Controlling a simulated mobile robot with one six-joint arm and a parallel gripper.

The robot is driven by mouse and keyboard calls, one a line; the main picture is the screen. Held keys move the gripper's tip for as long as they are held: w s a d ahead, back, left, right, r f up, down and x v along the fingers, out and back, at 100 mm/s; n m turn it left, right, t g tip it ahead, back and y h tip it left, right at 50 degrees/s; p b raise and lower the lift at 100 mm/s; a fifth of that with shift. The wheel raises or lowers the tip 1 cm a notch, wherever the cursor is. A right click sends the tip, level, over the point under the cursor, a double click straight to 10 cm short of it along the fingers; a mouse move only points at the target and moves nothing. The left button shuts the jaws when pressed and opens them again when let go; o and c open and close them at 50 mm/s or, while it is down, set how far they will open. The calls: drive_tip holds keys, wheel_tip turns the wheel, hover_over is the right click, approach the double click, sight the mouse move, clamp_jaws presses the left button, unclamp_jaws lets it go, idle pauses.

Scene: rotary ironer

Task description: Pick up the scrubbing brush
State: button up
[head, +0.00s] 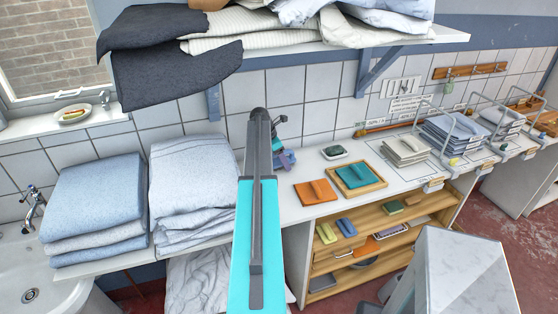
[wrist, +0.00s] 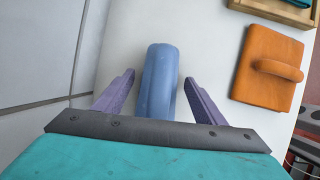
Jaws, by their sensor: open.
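A blue, rounded, elongated object (wrist: 160,85), which looks like the scrubbing brush, lies on the white counter in the wrist view. Its bristles cannot be made out. My gripper (wrist: 159,76) is open, with one purple finger on each side of it and visible gaps between. The object's near end is hidden behind my gripper's dark bar. In the head view a small part of the blue object (head: 291,156) shows beside my purple fingers, mostly hidden by my arm.
An orange pad with a handle (head: 316,191) lies right of the blue object. A teal one sits in a wooden tray (head: 380,185) beyond. A tiled wall (wrist: 40,50) stands close on the left. Folded blue linens (head: 190,180) are stacked left of my arm. A shelf with cloths (head: 440,36) hangs above.

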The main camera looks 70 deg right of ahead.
drive_tip(key=shift+c, duration=0.4)
drive_tip(key=c, duration=1.1)
drive_tip(key=shift+r, duration=0.1)
drive_tip(key=shift+r+b, duration=1)
drive_tip(key=shift+r, duration=0.4)
drive_tip(key=s+a+b, duration=0.1)
drive_tip(key=s+a, duration=0.1)
drive_tip(key=a, duration=0.3)
drive_tip(key=s+a+r+b, duration=0.1)
drive_tip(key=s+a+b, duration=0.1)
drive_tip(key=a, duration=0.3)
drive_tip(key=s+a+r+b, duration=0.1)
drive_tip(key=a, duration=0.4)
drive_tip(key=shift+s+b, duration=0.35)
drive_tip(key=shift+s, duration=0.05)
